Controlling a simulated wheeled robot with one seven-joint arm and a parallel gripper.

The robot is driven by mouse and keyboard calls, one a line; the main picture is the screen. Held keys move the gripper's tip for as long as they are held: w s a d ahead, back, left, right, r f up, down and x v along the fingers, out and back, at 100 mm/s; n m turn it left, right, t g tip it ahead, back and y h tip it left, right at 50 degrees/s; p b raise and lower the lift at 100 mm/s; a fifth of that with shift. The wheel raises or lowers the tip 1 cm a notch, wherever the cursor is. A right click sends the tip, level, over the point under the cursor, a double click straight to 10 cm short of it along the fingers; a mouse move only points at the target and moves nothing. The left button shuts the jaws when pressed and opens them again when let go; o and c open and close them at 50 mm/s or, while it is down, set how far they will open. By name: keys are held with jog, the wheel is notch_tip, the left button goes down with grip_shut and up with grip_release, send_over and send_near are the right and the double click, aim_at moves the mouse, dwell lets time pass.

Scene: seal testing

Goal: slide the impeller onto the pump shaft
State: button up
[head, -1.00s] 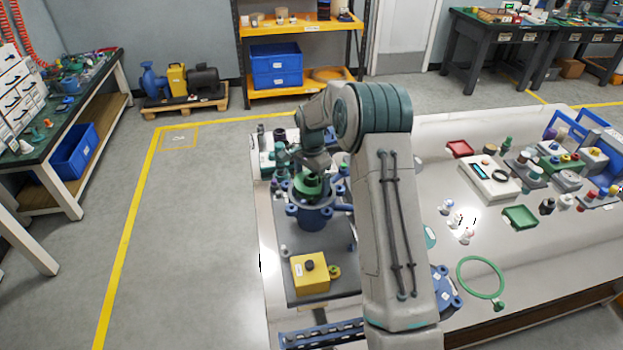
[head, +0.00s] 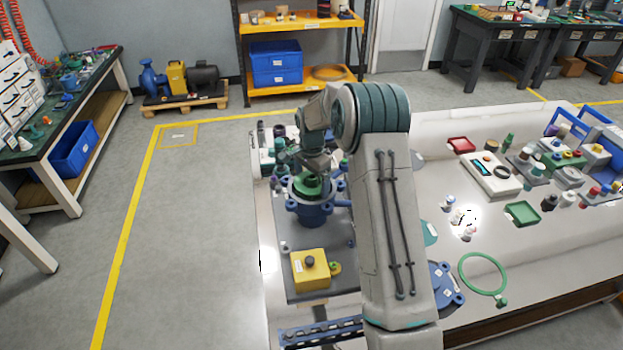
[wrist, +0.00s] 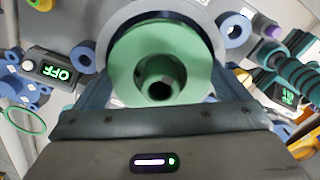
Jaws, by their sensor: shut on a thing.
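The green impeller (head: 309,184) is a round disc with a raised hub. It sits at the mouth of the blue pump housing (head: 305,214), under my gripper (head: 312,168). In the wrist view the impeller (wrist: 125,62) lies between the fingers of my gripper (wrist: 160,85), which is shut on it. Its hub has a dark bore. A pale housing ring (wrist: 207,25) surrounds the disc. The pump shaft is hidden, so I cannot tell whether the bore is around it.
A yellow box (head: 311,271) with a dark knob stands in front of the housing. A blue flanged cover (head: 441,284) and a green ring (head: 482,272) lie to the right of my arm. Small parts and trays, such as a green tray (head: 522,213), fill the right of the table.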

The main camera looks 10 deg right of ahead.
jog(key=shift+f, duration=0.1)
dwell(0.3)
jog(key=o, duration=0.9)
jog(key=shift+f, duration=0.15)
jog(key=shift+r+p, duration=1.1)
jog(key=shift+r, duration=1.5)
